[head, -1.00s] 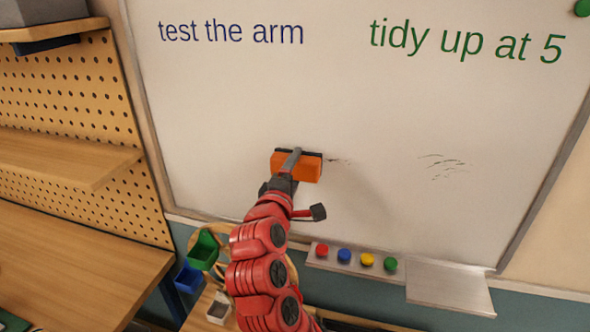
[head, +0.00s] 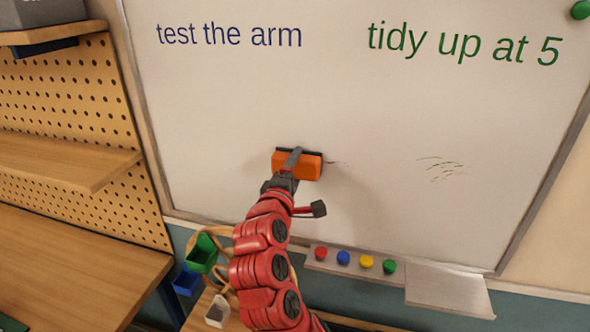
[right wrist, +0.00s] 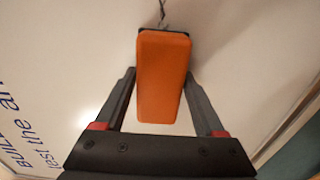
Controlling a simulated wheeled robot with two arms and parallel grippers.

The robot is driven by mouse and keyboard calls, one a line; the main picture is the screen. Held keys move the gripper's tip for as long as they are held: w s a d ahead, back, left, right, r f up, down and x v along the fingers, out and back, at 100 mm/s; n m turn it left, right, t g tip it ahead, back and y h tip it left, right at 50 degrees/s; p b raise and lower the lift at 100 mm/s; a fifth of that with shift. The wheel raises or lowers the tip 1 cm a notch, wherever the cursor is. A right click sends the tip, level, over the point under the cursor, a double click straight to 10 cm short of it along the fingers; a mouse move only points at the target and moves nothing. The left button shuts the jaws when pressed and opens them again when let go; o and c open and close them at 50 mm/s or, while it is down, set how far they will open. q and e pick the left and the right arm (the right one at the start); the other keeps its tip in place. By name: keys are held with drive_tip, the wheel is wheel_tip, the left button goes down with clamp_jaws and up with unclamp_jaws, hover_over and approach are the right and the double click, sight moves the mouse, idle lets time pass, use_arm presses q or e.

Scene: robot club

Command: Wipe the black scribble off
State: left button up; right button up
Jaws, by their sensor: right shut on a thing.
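The whiteboard (head: 230,100) fills most of the head view. My right gripper (head: 295,160) is shut on an orange eraser (head: 312,168) at the lower middle of the board. The eraser appears to be against the surface; exact contact is hard to tell. It also shows in the right wrist view (right wrist: 160,85), between the two fingers. A dark squiggle (right wrist: 162,14) shows beyond the eraser's end in the wrist view. My left gripper is out of view.
Blue writing (head: 228,35) and green writing (head: 463,43) stand higher on the board. A ledge (head: 450,288) with several coloured magnets (head: 343,258) runs below it. A pegboard with a wooden shelf (head: 60,163) is at left. Small bins (head: 203,252) are below.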

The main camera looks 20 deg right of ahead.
sight(312, 172)
drive_tip(key=shift+d, duration=0.15)
drive_tip(key=shift+s+d+r+p, duration=0.15)
drive_tip(key=shift+s+d+p, duration=0.3)
drive_tip(key=shift+d, duration=0.15)
drive_tip(key=shift+s+d+p, duration=0.35)
drive_tip(key=shift+s+d, duration=0.35)
drive_tip(key=shift+d, duration=0.15)
drive_tip(key=shift+s+d+p, duration=0.4)
drive_tip(key=shift+d+p, duration=0.05)
drive_tip(key=shift+d, duration=0.3)
drive_tip(key=shift+s+d+p, duration=0.35)
drive_tip(key=shift+s+d, duration=0.25)
drive_tip(key=shift+d, duration=0.35)
drive_tip(key=shift+s+d+p, duration=0.2)
drive_tip(key=shift+d+p, duration=0.15)
drive_tip(key=shift+s+d+p, duration=0.55)
drive_tip(key=shift+s+d, duration=0.25)
drive_tip(key=shift+d, duration=0.35)
